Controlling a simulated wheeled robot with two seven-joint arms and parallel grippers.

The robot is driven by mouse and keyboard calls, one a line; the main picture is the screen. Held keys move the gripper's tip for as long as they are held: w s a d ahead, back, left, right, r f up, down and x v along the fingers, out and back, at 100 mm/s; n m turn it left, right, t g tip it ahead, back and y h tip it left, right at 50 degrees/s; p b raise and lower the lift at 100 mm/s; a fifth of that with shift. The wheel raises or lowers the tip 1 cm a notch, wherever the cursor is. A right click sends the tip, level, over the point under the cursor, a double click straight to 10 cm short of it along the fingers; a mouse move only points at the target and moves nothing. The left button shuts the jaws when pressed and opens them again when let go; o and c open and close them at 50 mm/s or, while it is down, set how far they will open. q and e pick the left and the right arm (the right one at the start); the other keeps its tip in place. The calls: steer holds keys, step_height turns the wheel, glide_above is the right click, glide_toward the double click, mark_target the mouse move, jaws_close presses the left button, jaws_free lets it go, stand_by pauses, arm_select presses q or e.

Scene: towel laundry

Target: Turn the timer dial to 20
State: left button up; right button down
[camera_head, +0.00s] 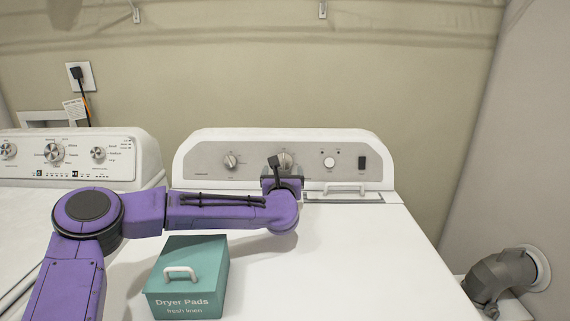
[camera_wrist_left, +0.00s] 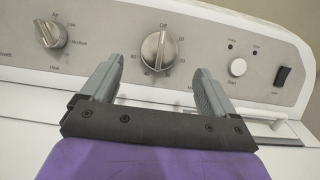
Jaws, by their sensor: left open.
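The timer dial (camera_wrist_left: 157,50) is a round silver knob on the dryer's grey control panel, with "Off" above it and numbers around it. In the wrist view its grip ridge leans slightly right of upright. In the head view the dial (camera_head: 285,158) is partly hidden behind my left wrist. My left gripper (camera_wrist_left: 152,88) is open, with one finger low on each side of the dial. The fingers are empty and appear short of the knob; exact depth is hard to tell. My right gripper is not in view.
Another knob (camera_wrist_left: 50,34) is left of the dial; a white button (camera_wrist_left: 238,67) and dark switch (camera_wrist_left: 282,76) are right. A teal dryer pads box (camera_head: 187,278) sits on the dryer top (camera_head: 370,265) beneath my arm. A washer (camera_head: 75,158) stands at left.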

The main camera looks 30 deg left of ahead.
mark_target(283, 163)
arm_select(q)
steer(key=p+x, duration=0.1)
steer(key=x, duration=0.5)
steer(key=shift+w+f, duration=0.1)
steer(key=shift+w, duration=0.15)
steer(key=shift+w+a, duration=0.1)
steer(key=shift+a, duration=0.05)
steer(key=shift+c, duration=0.4)
steer(key=c, duration=1)
steer(key=shift+o, duration=0.2)
steer(key=shift+m, duration=0.3)
